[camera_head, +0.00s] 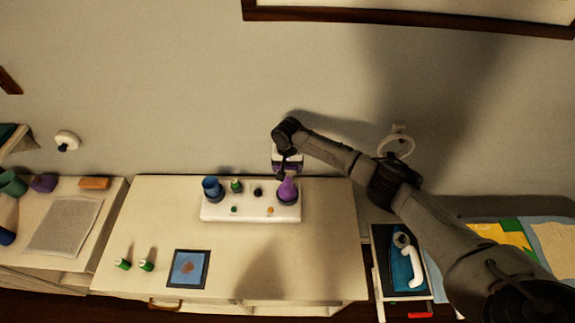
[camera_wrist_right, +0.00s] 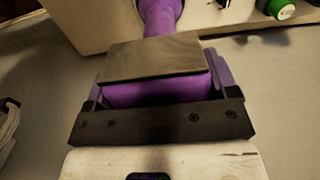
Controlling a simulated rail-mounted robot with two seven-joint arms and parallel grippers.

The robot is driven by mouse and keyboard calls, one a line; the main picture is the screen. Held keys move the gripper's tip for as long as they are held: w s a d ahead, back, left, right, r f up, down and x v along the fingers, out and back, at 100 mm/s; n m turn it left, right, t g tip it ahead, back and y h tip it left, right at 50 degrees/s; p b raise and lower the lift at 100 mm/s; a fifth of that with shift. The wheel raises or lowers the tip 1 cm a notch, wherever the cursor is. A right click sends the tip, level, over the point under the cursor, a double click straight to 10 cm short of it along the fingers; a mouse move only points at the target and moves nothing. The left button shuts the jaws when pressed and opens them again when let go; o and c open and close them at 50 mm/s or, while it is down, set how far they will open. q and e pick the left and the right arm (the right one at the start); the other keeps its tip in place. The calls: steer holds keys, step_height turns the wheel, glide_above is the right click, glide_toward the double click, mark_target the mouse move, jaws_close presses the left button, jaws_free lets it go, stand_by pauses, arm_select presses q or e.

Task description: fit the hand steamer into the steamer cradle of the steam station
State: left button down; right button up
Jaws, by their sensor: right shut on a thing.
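The purple hand steamer (camera_head: 288,189) is at the right end of the white steam station (camera_head: 250,212) in the head view. Its flared lower part is at a dark round holder; I cannot tell whether it is seated in it or just above. My right gripper (camera_head: 287,170) is shut on the steamer's upper part, coming from above. In the right wrist view the purple body (camera_wrist_right: 155,94) shows between the jaws (camera_wrist_right: 155,70), and a narrower purple neck runs to the top edge. My left gripper is out of view.
A blue cup-shaped thing (camera_head: 211,187) stands at the station's left end. Small green-capped bottles (camera_head: 146,265) and a dark-framed blue panel (camera_head: 189,268) lie on the cabinet top. An iron (camera_head: 408,262) is at right, below my arm. The cabinet's front right is clear.

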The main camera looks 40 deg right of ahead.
steer(key=shift+f, duration=0.45)
steer(key=shift+f+b, duration=0.3)
steer(key=shift+f, duration=0.2)
steer(key=o, duration=1.6)
steer(key=shift+o, duration=0.2)
steer(key=shift+f, duration=0.1)
step_height(320, 180, up, 12)
steer(key=shift+r+b, duration=0.2)
steer(key=shift+b, duration=1)
steer(key=shift+r, duration=0.8)
